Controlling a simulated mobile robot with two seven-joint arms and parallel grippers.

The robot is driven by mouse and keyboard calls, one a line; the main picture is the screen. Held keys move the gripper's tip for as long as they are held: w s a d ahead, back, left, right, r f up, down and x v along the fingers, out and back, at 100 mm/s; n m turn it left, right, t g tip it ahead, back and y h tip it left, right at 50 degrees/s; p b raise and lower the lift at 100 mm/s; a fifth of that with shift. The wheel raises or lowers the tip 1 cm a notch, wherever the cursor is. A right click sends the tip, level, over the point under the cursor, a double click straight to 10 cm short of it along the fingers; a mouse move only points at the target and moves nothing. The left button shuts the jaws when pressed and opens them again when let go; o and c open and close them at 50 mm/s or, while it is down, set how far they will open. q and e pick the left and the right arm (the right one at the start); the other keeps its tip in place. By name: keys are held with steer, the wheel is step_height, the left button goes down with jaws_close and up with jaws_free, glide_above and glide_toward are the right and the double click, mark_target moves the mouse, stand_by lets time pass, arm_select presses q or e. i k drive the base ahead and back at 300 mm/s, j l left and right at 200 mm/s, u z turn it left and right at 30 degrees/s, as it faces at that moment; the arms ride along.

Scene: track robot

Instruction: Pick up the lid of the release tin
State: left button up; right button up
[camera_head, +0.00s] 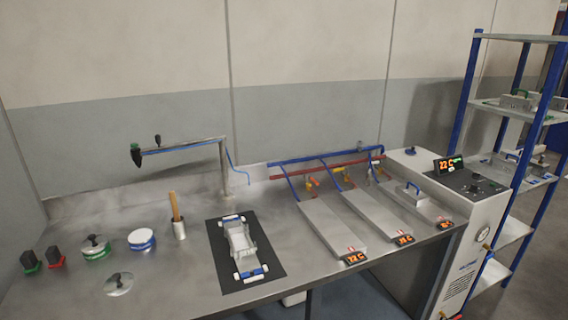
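A round tin with a green band (95,254) stands at the left of the metal table, with a grey metal lid (94,243) with a dark knob on it. Right of it stands a tin with a blue band (142,244), its top white and without a knobbed lid. A loose round metal lid (119,285) with a small knob lies flat on the table in front of the tins. The labels are too small to read, so I cannot tell which tin is the release tin. Neither of my grippers shows.
Two black blocks, on green (29,261) and red (55,258) bases, stand left of the tins. A metal cup (179,230) with a wooden handle stands right. A white vehicle-shaped part lies on a black mat (258,281). Metal plates (333,230) and a control cabinet (462,205) are farther right.

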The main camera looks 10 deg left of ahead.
mark_target(118, 283)
steer(key=u, duration=1.3)
